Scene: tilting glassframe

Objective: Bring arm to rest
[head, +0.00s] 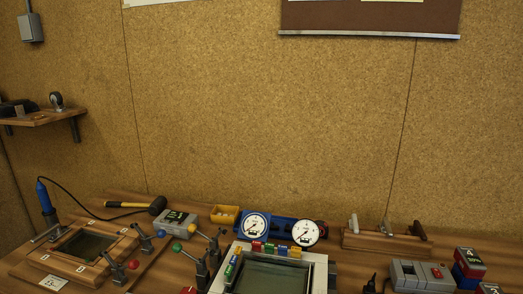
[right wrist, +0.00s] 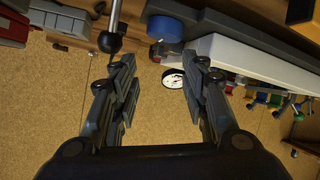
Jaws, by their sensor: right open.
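My right gripper (right wrist: 162,85) is open in the right wrist view, with its two dark fingers apart and nothing held between them. A round white dial (right wrist: 172,78) shows in the gap, beyond the fingers. A metal rod with a dark ball end (right wrist: 110,41) shows above the left finger. I cannot tell how far either is from the fingers. In the head view a pale frame with a glass pane (head: 317,272) stands at the bottom middle, cut off by the picture's edge. My left gripper is in neither view.
A wooden fixture with a glass pane (head: 37,256) and clamps lies at the left. Two gauges (head: 255,225), a hammer (head: 157,206) and a wooden rack (head: 352,241) stand along the back. Grey and red boxes (head: 420,275) fill the right. The cork wall (head: 260,110) rises behind.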

